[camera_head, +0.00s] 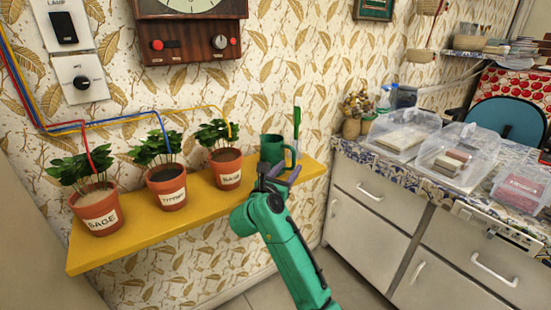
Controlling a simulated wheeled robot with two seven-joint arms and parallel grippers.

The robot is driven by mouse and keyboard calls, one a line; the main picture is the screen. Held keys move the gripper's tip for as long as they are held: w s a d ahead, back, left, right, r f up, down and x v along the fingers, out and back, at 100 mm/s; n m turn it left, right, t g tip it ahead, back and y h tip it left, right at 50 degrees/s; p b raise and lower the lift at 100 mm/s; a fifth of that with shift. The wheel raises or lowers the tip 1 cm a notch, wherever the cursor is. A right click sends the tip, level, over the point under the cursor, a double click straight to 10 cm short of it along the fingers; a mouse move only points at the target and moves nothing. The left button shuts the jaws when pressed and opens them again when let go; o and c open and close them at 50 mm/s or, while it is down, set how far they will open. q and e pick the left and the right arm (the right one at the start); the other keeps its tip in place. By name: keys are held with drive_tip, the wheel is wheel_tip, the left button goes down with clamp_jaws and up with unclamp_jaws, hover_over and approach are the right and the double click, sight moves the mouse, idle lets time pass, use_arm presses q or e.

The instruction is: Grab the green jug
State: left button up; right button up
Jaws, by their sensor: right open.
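The green jug (272,150) stands upright on the right part of the yellow shelf (150,229), with its handle on the right side. My right gripper (280,172) is open just in front of the jug, its dark fingers overlapping the jug's lower part in the picture. I cannot tell whether the fingers touch it. The jug's base is partly hidden by the gripper. My left gripper is not in view.
Three potted plants labelled on their pots stand left of the jug; the nearest to it is the right pot (226,170). A thin green upright object (297,124) is behind the jug. A counter (375,160) with clear boxes is on the right.

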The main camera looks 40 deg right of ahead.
sight(294, 162)
drive_tip(key=x, duration=0.8)
drive_tip(key=shift+f, duration=0.4)
drive_tip(key=shift+a, duration=0.15)
clamp_jaws()
drive_tip(key=shift+r, duration=0.1)
idle(0.5)
